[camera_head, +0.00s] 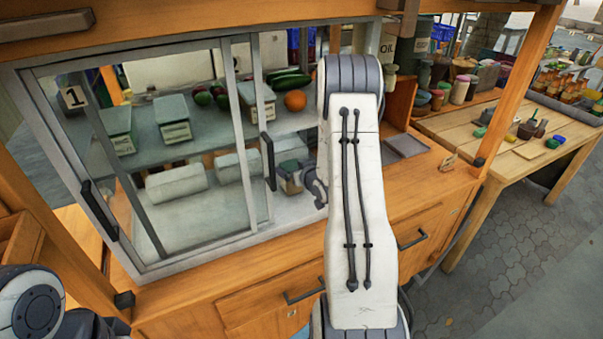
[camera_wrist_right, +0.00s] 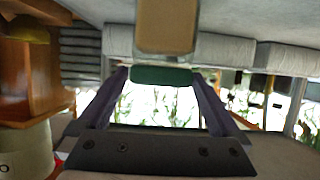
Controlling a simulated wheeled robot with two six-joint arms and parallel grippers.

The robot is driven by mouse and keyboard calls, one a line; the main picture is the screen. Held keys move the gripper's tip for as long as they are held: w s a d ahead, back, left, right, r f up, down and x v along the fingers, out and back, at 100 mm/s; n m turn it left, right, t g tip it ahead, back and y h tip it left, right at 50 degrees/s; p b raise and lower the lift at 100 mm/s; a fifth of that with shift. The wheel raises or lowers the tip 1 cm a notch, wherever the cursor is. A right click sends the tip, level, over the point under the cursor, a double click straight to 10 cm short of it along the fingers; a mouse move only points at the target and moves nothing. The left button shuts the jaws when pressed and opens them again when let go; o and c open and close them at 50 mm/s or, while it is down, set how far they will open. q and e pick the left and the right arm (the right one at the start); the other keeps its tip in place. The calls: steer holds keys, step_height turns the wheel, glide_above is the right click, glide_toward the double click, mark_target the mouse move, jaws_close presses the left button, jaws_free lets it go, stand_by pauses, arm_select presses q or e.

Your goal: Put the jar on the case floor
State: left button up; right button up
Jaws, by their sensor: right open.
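The glass-fronted case has a pale case floor (camera_head: 205,232) below a grey shelf. My right arm reaches to its open right side. My right gripper (camera_head: 312,186) is partly hidden by my own arm. Beside it, at the opening, is a small jar with a green top (camera_head: 289,166). In the right wrist view, the jar (camera_wrist_right: 166,28) looks tan with a dark green lid (camera_wrist_right: 161,75). The lid lies between the open fingertips of the right gripper (camera_wrist_right: 160,80). I cannot tell whether the jar's base touches the case floor. My left gripper is out of view.
Sliding glass panes with dark handles (camera_head: 268,161) cover the case's left and middle. White rolls (camera_head: 176,183) lie on the case floor behind the glass. Labelled boxes (camera_head: 174,118), vegetables and an orange (camera_head: 295,101) sit on the shelf. A wooden table (camera_head: 520,150) stands right.

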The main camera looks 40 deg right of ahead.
steer(key=v, duration=0.7)
steer(key=shift+s+b, duration=0.35)
steer(key=shift+b, duration=0.05)
steer(key=shift+a, duration=0.15)
